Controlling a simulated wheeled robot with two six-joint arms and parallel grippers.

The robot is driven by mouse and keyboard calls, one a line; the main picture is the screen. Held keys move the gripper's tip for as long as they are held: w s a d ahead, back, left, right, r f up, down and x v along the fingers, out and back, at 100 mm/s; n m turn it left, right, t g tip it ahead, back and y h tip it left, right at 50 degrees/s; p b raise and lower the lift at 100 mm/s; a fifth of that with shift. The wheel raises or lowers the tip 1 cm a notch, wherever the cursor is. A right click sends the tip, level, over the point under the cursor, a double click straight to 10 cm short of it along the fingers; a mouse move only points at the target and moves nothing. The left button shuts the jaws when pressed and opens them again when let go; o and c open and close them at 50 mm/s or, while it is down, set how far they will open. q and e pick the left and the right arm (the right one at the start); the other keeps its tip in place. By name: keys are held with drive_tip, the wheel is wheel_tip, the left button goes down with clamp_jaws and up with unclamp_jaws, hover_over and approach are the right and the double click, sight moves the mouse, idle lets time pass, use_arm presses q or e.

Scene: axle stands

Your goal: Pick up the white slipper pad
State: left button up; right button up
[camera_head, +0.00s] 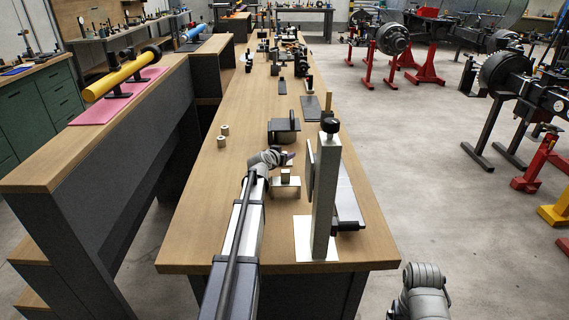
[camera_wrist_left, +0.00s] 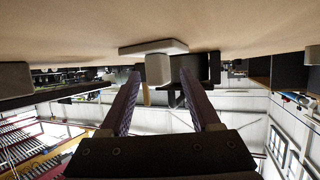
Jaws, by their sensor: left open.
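The white slipper pad (camera_head: 293,182) is a small pale plate with a short block standing on it, on the wooden bench just right of my left arm. It also shows in the left wrist view (camera_wrist_left: 140,48), where the picture is upside down and the block points down from the plate. My left gripper (camera_head: 287,157) is open and empty. In the left wrist view the two fingers of my left gripper (camera_wrist_left: 160,75) frame the block, which appears between and beyond their tips. I see no contact. My right gripper is out of view.
A tall grey post (camera_head: 325,205) with a black knob stands on a white base (camera_head: 303,250) close right of the pad. A dark box-like part (camera_head: 283,130) sits behind it. Two small cylinders (camera_head: 223,135) stand to the left. The front left bench top is clear.

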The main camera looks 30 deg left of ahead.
use_arm(q)
drive_tip(key=shift+w+a+f, duration=0.1)
drive_tip(key=shift+w+f, duration=0.05)
drive_tip(key=shift+w, duration=0.2)
clamp_jaws()
idle(0.3)
